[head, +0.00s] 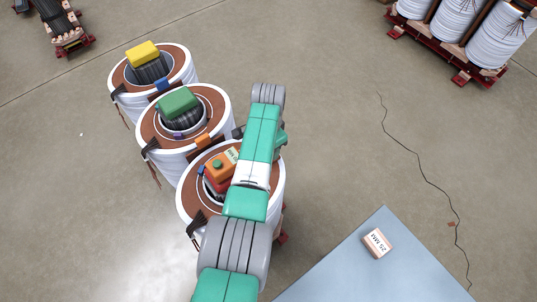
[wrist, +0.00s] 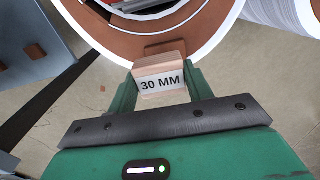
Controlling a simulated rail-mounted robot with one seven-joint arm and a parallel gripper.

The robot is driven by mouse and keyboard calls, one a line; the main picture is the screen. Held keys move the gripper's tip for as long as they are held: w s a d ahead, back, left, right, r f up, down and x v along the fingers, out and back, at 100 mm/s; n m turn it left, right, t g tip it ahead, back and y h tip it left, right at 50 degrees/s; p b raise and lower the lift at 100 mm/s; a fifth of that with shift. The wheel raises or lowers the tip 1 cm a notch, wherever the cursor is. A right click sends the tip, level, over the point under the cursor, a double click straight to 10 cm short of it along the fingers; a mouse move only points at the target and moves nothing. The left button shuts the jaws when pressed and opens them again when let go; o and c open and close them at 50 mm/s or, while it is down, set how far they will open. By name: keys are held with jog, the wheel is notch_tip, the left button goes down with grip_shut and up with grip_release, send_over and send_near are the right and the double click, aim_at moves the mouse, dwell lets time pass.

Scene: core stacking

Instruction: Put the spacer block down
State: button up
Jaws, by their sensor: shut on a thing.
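The spacer block (wrist: 160,83) is a small tan block with a white "30 MM" label facing the wrist camera. My gripper (wrist: 161,88) is shut on it, with one green finger on each side. The block is at the outer edge of a coil's brown top ring (wrist: 112,32), close to a brown pad (wrist: 166,48) on that ring. I cannot tell whether it touches the ring. In the head view my arm covers the gripper and the right part of the nearest coil (head: 190,212).
Two more white coils stand behind, topped by a green block (head: 178,102) and a yellow block (head: 143,52). A blue table (head: 330,275) at lower right bears a "25 MM" block (head: 377,243). More coils (head: 455,18) stand at upper right.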

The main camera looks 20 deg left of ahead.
jog(key=shift+w+a+f+b, duration=0.1)
jog(key=shift+w+f+b, duration=0.4)
jog(key=shift+f+b, duration=0.05)
jog(key=shift+w+a+r, duration=0.1)
jog(key=shift+w+r, duration=0.1)
jog(key=shift+r, duration=0.1)
notch_tip(320, 180, down, 4)
jog(key=b, duration=0.3)
jog(key=shift+s+r, duration=0.1)
jog(key=shift+r, duration=0.2)
jog(key=o, duration=1)
jog(key=shift+f, duration=0.15)
jog(key=shift+c, duration=0.2)
notch_tip(320, 180, up, 12)
jog(key=p, duration=0.8)
jog(key=shift+r, duration=0.2)
